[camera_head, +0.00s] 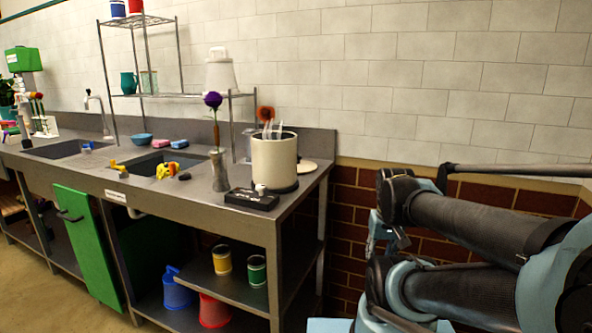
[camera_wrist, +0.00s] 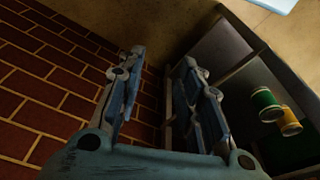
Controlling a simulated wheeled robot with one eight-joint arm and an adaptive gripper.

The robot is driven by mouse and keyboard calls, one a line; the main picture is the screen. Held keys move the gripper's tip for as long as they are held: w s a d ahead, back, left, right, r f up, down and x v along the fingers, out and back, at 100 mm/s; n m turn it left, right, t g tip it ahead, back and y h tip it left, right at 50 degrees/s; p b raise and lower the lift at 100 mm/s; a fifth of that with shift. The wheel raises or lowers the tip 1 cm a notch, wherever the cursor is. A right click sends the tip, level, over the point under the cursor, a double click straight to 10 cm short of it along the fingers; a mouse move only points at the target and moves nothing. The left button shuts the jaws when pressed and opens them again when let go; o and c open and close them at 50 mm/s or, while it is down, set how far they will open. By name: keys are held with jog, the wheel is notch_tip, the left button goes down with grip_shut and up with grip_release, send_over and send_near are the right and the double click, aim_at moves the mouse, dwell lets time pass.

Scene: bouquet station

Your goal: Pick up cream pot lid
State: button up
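The cream pot (camera_head: 274,163) stands at the right end of the grey counter in the head view, with several utensils in it. A flat cream disc, which looks like the pot lid (camera_head: 312,167), lies on the counter just right of the pot; its left part is hidden behind the pot. My gripper (camera_wrist: 162,58) is open and empty in the wrist view, its two fingers apart. It faces the brick wall and the counter's lower shelf, away from the lid. The lid is not visible in the wrist view.
A wire rack (camera_head: 182,95) rises behind. Cans (camera_head: 257,270) sit on the lower shelf. The brick wall (camera_head: 345,210) borders the counter's right end.

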jog(key=shift+o, duration=1.3)
jog(key=shift+s+r, duration=0.1)
notch_tip(320, 180, up, 34)
jog(key=n+g, duration=0.1)
jog(key=n, duration=0.4)
send_over(299, 156)
jog(key=s, duration=0.2)
jog(key=shift+y, duration=0.3)
jog(key=f, duration=0.5)
jog(key=w+f, duration=0.1)
jog(key=f, duration=0.4)
jog(key=w+f, duration=0.1)
jog(key=f, duration=0.5)
jog(key=shift+w, duration=0.15)
jog(key=shift+c, duration=0.6)
